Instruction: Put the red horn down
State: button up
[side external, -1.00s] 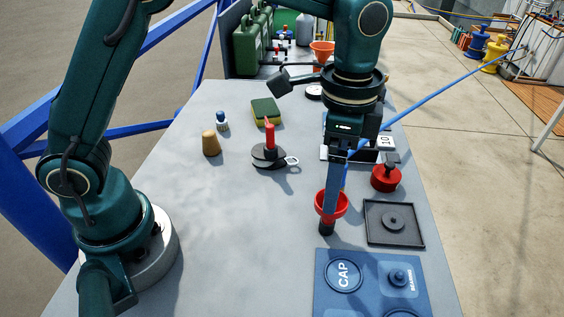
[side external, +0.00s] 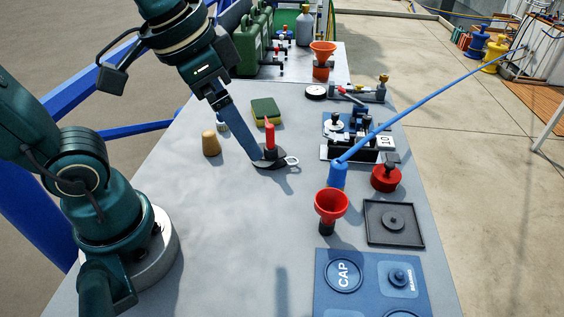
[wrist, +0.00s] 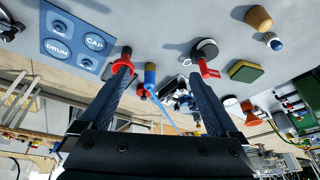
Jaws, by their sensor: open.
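The red horn (side external: 331,203) stands upright on the grey table with its bell up and its black base down. In the wrist view the horn (wrist: 123,60) shows beyond the tip of one finger. My gripper (side external: 258,158) is away from it, to the left and farther back, with nothing between its fingers. In the side view its fingers overlap each other, and the tips show beside a black disc with a red handle (side external: 269,135). In the wrist view my gripper (wrist: 160,75) has its two fingers wide apart.
A blue mat marked CAP (side external: 325,290) lies in front of the horn, and a black square tray (side external: 415,229) lies to its right. A blue rod rises from a blue holder (side external: 338,175) behind it. A cork-coloured plug (side external: 210,144) and a sponge (side external: 266,110) stand farther left.

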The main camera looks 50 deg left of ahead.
jog(key=s+n, duration=0.1)
jog(key=s+a+f+t, duration=0.1)
jog(key=s+a+f+n, duration=0.1)
jog(key=shift+s+f+n, duration=0.15)
jog(key=shift+s+n, duration=0.05)
jog(key=shift+n, duration=0.1)
